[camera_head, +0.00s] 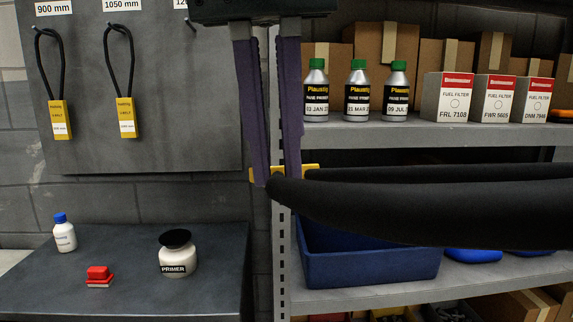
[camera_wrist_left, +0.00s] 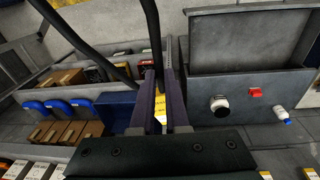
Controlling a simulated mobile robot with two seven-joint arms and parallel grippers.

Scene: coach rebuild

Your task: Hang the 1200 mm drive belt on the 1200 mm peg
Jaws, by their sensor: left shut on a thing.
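My left gripper (camera_head: 276,174) hangs down from the top middle of the head view, shut on a black drive belt (camera_head: 430,208) at its yellow sleeve (camera_head: 312,170). The belt's two thick strands run right, close to the camera. The size on the sleeve cannot be read. In the left wrist view the yellow sleeve (camera_wrist_left: 160,106) shows between the fingers, with black strands (camera_wrist_left: 80,45) beyond. The peg (camera_head: 190,23) under the cut-off "12" label (camera_head: 181,4) is bare, on the grey board left of the gripper. My right gripper is not seen.
Belts hang on the 900 mm (camera_head: 50,75) and 1050 mm (camera_head: 120,75) pegs. Below is a bench (camera_head: 120,300) with a primer jar (camera_head: 178,256), white bottle (camera_head: 64,236) and red item (camera_head: 98,273). Shelves with bottles, filter boxes and a blue bin (camera_head: 370,268) stand right.

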